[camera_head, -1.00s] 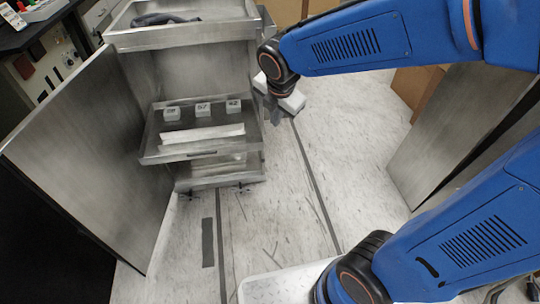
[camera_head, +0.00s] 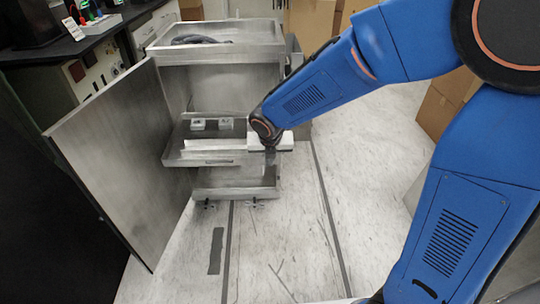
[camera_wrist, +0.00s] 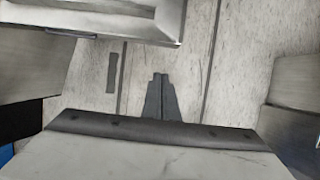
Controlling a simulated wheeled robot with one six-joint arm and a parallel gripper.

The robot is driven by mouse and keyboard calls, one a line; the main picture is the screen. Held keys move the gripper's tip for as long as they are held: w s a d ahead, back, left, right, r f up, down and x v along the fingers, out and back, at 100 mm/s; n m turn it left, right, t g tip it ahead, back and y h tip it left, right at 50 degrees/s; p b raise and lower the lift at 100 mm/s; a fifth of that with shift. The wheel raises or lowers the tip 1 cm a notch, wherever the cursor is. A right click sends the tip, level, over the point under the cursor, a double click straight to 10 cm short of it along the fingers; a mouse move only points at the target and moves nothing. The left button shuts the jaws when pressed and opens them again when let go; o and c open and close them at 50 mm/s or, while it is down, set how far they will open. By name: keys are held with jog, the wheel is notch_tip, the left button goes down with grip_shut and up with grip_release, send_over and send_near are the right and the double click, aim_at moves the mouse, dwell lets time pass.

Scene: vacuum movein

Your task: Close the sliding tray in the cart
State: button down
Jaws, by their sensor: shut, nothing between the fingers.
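The metal cart (camera_head: 215,71) has its door swung open to the left. Its sliding tray (camera_head: 185,161) is pulled out past the cart's front, with small blocks and a white strip on it. The tray's corner and handle edge also show at the top of the wrist view (camera_wrist: 169,22). My gripper (camera_head: 269,160) is by the tray's right front corner and overlaps it in the head view. In the wrist view its dark fingers (camera_wrist: 160,78) are together and empty, with a visible gap to the tray's edge. The head view does not make contact clear.
The open cart door (camera_head: 125,160) stands upright left of the tray. A lower shelf (camera_head: 235,190) sits under the tray. A counter (camera_head: 75,45) is at the back left, and cardboard boxes (camera_head: 445,100) are at the right. The floor in front is clear.

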jog(key=w+f, duration=0.4)
jog(key=w, duration=0.1)
jog(key=shift+w, duration=0.3)
jog(key=shift+d, duration=0.1)
